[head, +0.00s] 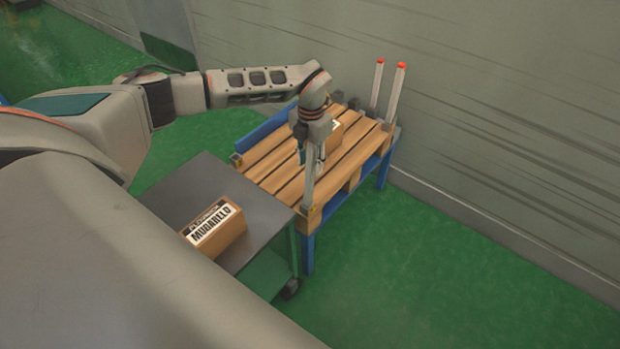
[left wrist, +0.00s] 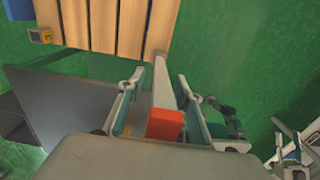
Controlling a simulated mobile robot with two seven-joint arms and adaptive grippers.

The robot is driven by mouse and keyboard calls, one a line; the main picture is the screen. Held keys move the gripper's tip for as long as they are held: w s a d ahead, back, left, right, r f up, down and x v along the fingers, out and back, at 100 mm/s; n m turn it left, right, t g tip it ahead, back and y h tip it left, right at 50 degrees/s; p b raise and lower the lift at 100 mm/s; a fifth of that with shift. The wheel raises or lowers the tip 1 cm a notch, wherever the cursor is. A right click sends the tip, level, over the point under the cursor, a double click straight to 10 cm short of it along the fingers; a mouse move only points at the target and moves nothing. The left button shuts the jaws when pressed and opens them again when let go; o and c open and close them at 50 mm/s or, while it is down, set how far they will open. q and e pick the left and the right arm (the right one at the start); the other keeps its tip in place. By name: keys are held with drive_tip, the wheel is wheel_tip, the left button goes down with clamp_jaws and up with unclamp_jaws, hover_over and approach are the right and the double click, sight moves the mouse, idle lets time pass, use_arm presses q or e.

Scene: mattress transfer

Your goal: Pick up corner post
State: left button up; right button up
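A pale corner post (head: 309,185) with an orange top stands upright at the near corner of the wooden pallet. My left gripper (head: 312,155) is over this post, pointing down. In the left wrist view its two fingers (left wrist: 159,88) are apart on either side of the post, whose orange top (left wrist: 165,126) lies between them. A gap shows on the left, so the gripper looks open around the post. Two more posts with orange tips, one (head: 377,84) and another (head: 396,92), stand at the far corner. Grey gripper-like parts (left wrist: 290,148), probably my right gripper, show at the lower right of the wrist view.
The pallet (head: 268,165) rests on a blue frame with legs (head: 308,252). Green floor to the right is clear up to the wall.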

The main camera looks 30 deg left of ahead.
use_arm(q)
drive_tip(key=shift+r, duration=0.1)
clamp_jaws()
drive_tip(key=shift+r, duration=0.1)
